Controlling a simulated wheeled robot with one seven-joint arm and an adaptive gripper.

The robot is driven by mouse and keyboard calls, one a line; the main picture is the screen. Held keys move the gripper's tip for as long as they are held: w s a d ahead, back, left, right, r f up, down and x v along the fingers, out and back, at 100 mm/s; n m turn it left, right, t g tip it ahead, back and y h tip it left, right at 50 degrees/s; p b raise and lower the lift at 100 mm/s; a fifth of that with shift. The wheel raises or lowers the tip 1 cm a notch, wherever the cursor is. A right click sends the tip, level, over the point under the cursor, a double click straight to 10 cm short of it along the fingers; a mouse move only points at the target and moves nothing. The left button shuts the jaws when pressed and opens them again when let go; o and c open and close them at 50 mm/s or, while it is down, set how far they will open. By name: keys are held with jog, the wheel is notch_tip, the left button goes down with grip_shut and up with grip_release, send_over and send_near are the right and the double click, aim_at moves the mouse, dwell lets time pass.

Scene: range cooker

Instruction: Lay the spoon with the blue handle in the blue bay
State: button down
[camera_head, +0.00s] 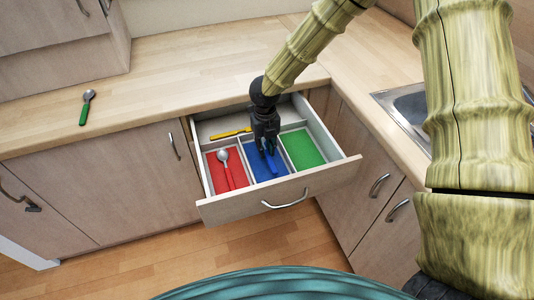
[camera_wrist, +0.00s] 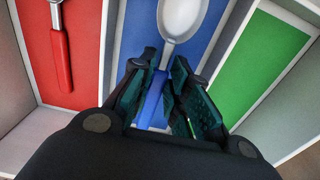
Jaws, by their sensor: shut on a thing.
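The spoon with the blue handle (camera_wrist: 154,104) is between the fingers of my gripper (camera_wrist: 165,66), which is shut on the handle. Its grey bowl (camera_wrist: 181,16) points away from the gripper in the wrist view. The spoon lies over the blue bay (camera_wrist: 138,28), roughly along its length; whether it touches the bay floor I cannot tell. In the head view my gripper (camera_head: 267,148) reaches down into the open drawer at the blue bay (camera_head: 257,169), and part of the blue handle (camera_head: 272,164) shows. The gripper hides the bowl there.
The red bay (camera_head: 212,178) on the left holds a red-handled spoon (camera_head: 227,174). The green bay (camera_head: 303,150) on the right is empty. A yellow-handled utensil (camera_head: 230,133) lies in the back compartment. A green-handled spoon (camera_head: 86,107) lies on the counter. A sink (camera_head: 405,105) is at right.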

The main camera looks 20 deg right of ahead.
aim_at(266, 150)
jog(key=shift+f, duration=1.85)
jog(key=c, duration=1.4)
grip_release()
jog(key=shift+f, duration=0.1)
jog(key=shift+o, duration=0.2)
notch_tip(266, 150, up, 12)
jog(key=shift+b, duration=0.3)
jog(key=shift+w, duration=0.1)
